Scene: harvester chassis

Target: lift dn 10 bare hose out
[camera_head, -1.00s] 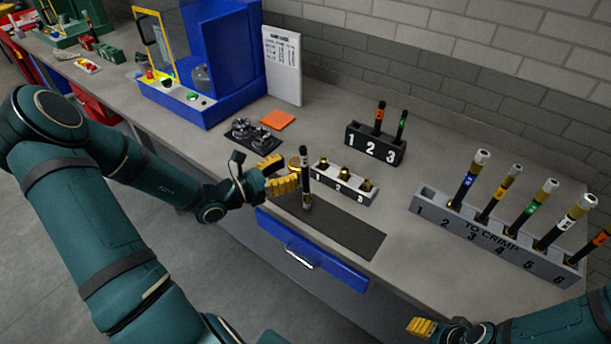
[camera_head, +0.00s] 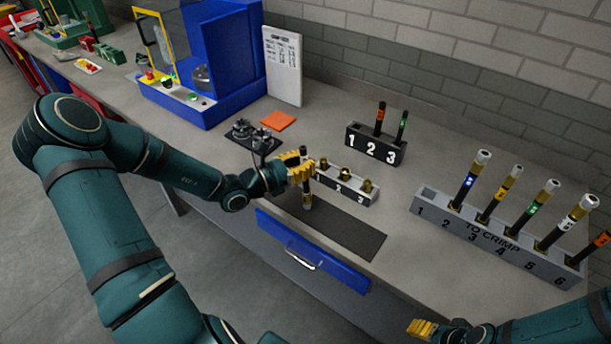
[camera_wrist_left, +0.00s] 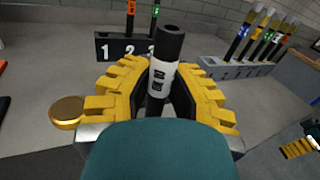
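A black hose (camera_head: 307,194) with a white label stands upright at the left part of the dark mat (camera_head: 350,235). In the left wrist view the hose (camera_wrist_left: 160,75) rises between my left gripper's yellow fingers, its open black end uppermost and the label print too small to read surely. My left gripper (camera_head: 303,170) is around the upper hose, with dark inner pads on both sides; the fingers look open, though any pad contact is hard to see. My right gripper (camera_head: 422,327) is low at the front right, far from the hose; its finger gap is unclear.
A black numbered rack (camera_head: 372,152) is farther back. The long TO CRIMP rack (camera_head: 470,232) with several hoses is at right. A brass round piece (camera_wrist_left: 67,112) sits beside my left fingers.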

